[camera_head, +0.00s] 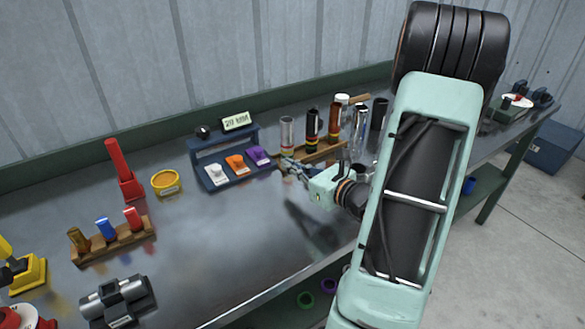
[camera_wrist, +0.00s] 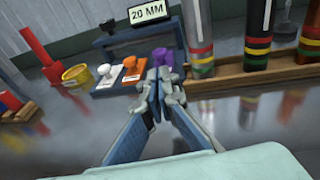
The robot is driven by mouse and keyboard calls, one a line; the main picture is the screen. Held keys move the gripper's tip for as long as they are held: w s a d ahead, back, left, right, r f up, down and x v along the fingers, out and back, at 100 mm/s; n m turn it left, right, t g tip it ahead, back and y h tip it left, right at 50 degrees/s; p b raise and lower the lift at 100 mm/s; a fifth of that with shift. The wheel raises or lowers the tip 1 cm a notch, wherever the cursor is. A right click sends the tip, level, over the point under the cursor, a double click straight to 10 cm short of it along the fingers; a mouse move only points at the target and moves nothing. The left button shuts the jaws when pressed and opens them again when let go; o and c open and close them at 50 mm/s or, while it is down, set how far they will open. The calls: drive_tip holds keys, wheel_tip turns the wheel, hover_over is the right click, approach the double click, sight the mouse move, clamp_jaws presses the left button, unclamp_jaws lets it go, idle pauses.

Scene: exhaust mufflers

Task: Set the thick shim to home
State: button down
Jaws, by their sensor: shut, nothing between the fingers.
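A blue stand (camera_head: 202,146) holds three small knobbed pieces side by side: a white one (camera_head: 215,174), an orange one (camera_head: 236,163) and a purple one (camera_head: 258,156). I cannot tell which is the thick shim; their labels are too small to read. A sign on the stand (camera_head: 236,122) reads "20 MM". No place marked home is readable. My gripper (camera_head: 286,163) is shut and empty, just right of the stand. In the wrist view its fingertips (camera_wrist: 158,79) overlap the lower part of the purple piece (camera_wrist: 162,57); whether they touch is unclear.
A wooden rack (camera_head: 322,153) of upright banded cylinders stands close right of my gripper. A yellow ring (camera_head: 166,182), a red post (camera_head: 118,163) and a wooden rack of coloured pegs (camera_head: 112,243) stand left. The bench middle (camera_head: 225,235) is clear.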

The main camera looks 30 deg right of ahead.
sight(261, 152)
drive_tip(key=x, duration=1)
drive_tip(key=shift+a, duration=0.1)
drive_tip(key=x, duration=0.1)
drive_tip(key=b+x, duration=0.1)
drive_tip(key=x, duration=0.2)
drive_tip(key=shift+w+d+r+b, duration=0.15)
drive_tip(key=shift+w+d+b, duration=0.15)
drive_tip(key=shift+w+b, duration=0.15)
drive_tip(key=shift+w+r, duration=0.15)
drive_tip(key=shift+r, duration=0.05)
drive_tip(key=shift+d, duration=0.15)
